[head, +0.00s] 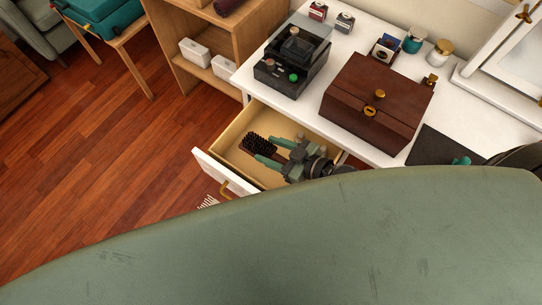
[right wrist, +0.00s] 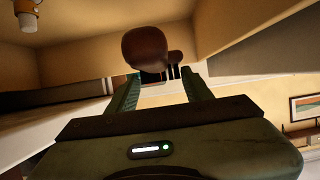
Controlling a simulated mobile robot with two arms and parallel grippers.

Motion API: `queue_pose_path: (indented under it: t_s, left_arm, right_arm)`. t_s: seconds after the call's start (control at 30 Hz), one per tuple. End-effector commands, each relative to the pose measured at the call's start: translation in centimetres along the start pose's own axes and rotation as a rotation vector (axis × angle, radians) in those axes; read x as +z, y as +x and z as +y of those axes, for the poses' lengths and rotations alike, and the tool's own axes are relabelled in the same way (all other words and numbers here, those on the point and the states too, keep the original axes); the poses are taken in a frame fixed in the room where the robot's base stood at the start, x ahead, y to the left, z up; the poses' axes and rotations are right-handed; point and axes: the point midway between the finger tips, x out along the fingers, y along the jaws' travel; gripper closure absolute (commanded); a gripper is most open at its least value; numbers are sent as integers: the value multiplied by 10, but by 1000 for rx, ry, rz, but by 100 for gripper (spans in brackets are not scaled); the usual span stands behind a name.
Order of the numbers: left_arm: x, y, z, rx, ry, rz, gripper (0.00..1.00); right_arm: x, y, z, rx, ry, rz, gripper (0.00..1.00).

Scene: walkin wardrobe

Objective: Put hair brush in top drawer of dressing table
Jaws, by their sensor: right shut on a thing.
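The hair brush (head: 258,146), with dark bristles, is at the fingertips of my right gripper (head: 272,152). The gripper is shut on it, over the open drawer (head: 219,170) of the white dressing table (head: 352,52). The drawer has a white front, a light wood inside and a brass handle. I cannot tell whether the brush touches the drawer floor. In the right wrist view, the brush's rounded brown part (right wrist: 145,48) and some dark bristles show just beyond the fingertips (right wrist: 160,92). My left gripper is not in view.
A brown wooden box (head: 375,105) and a black case with a clear lid (head: 292,65) stand on the tabletop near the drawer. Small jars and a white-framed mirror are further back. A wooden shelf unit (head: 185,75) stands beside the table. The drawer around the brush looks empty.

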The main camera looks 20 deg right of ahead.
Motion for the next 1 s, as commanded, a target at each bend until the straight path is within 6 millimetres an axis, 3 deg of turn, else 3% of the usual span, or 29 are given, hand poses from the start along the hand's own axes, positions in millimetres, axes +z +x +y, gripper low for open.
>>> queue_pose_path:
  t_s: [0.1,0.2,0.97,1.0]
  left_arm:
    - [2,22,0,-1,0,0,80]
    - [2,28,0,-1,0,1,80]
    - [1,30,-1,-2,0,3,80]
    - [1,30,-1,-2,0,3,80]
  right_arm:
    - [24,10,0,-1,-3,-1,94]
    - [31,13,0,0,-1,0,94]
    - [39,17,0,0,-1,1,94]
    - [40,16,0,0,0,0,41]
